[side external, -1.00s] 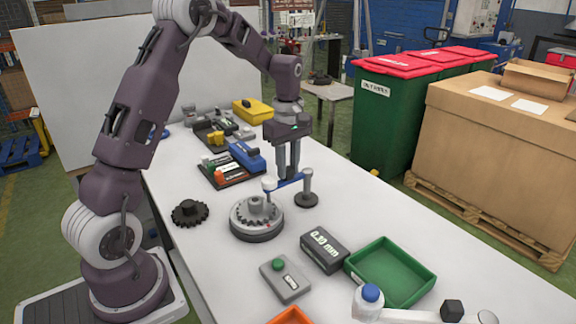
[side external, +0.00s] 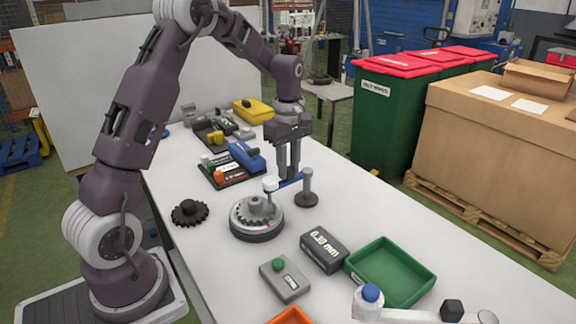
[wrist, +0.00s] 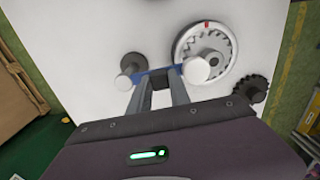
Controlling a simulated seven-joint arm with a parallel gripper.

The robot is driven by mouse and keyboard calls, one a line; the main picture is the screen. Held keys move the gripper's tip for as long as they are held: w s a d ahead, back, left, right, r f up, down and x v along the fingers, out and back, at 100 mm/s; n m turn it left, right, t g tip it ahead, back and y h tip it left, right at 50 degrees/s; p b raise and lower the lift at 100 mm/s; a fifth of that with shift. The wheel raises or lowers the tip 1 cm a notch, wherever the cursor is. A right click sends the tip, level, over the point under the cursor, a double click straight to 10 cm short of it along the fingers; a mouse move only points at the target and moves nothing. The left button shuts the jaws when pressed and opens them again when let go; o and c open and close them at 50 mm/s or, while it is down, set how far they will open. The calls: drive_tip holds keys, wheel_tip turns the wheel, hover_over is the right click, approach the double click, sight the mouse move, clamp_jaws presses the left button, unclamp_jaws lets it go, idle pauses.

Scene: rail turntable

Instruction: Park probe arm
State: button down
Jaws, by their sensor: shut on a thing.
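The probe arm (side external: 287,183) is a thin blue bar with a white cylindrical end (side external: 270,184). It spans from the turntable side to a grey post on a dark round base (side external: 307,198). My gripper (side external: 289,176) points down and is shut on the blue bar between the white end and the post. In the wrist view the fingers (wrist: 158,88) straddle the blue bar, with the white end (wrist: 196,70) to the right and the post (wrist: 132,63) to the left. The turntable (side external: 257,219) carries a toothed grey gear; the white end is at its upper right edge.
A black gear (side external: 190,212) lies left of the turntable. A dark box marked 0.30 mm (side external: 325,252), a grey button box (side external: 285,281) and a green tray (side external: 424,276) stand in front. Tool trays (side external: 216,181) and a yellow case (side external: 254,111) lie behind. Table around the post's right is clear.

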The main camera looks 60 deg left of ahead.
drive_tip(key=w+d+n, duration=0.6)
drive_tip(key=n, duration=1.1)
drive_tip(key=shift+w+n, duration=0.2)
drive_tip(key=shift+n, duration=0.1)
drive_tip(key=shift+w+r, duration=0.1)
idle(0.4)
drive_tip(key=c, duration=1.5)
unclamp_jaws()
wheel_tip(320, 180, up, 7)
